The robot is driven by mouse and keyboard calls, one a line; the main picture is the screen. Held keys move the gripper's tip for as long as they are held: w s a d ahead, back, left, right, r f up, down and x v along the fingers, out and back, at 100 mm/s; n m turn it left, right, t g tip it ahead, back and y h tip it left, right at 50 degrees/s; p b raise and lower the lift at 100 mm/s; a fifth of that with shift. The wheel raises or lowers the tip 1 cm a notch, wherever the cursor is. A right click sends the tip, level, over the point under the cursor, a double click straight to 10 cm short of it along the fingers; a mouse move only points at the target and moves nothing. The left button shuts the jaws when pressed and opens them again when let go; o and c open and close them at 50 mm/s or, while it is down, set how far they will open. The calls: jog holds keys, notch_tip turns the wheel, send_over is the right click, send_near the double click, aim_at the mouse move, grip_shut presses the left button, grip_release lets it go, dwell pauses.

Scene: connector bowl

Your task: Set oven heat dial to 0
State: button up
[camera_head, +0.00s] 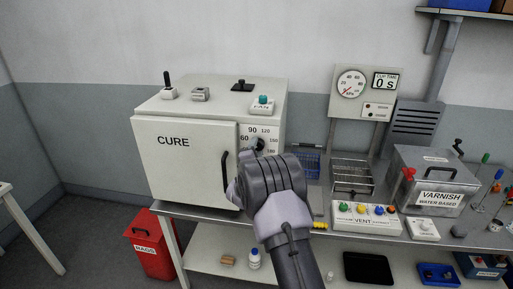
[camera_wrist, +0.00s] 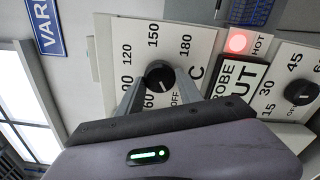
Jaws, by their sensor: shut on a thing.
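The white CURE oven (camera_head: 185,158) stands on the bench, its door closed. Its black heat dial (camera_wrist: 160,73) sits on a white plate marked OFF, 60, 90, 120, 150 and 180. A light pointer mark on the dial faces the gripper side, roughly between 60 and OFF; its exact setting is hard to read. My gripper (camera_wrist: 159,95) has one finger on each side of the dial and is shut on it. In the head view the dial (camera_head: 260,144) shows just above my gripper (camera_head: 250,160), which hides the lower plate.
A red lamp (camera_wrist: 238,42) marked HOT and a second dial (camera_wrist: 300,92) with minute-like numbers sit beside the heat plate. The oven door handle (camera_head: 225,171) is close left of my gripper. A VENT button box (camera_head: 366,219) and wire racks stand to the right.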

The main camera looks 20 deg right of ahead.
jog(key=shift+n, duration=0.4)
jog(key=o, duration=1.4)
jog(key=shift+c, duration=0.2)
jog(key=v, duration=1.7)
jog(key=shift+s+a, duration=0.2)
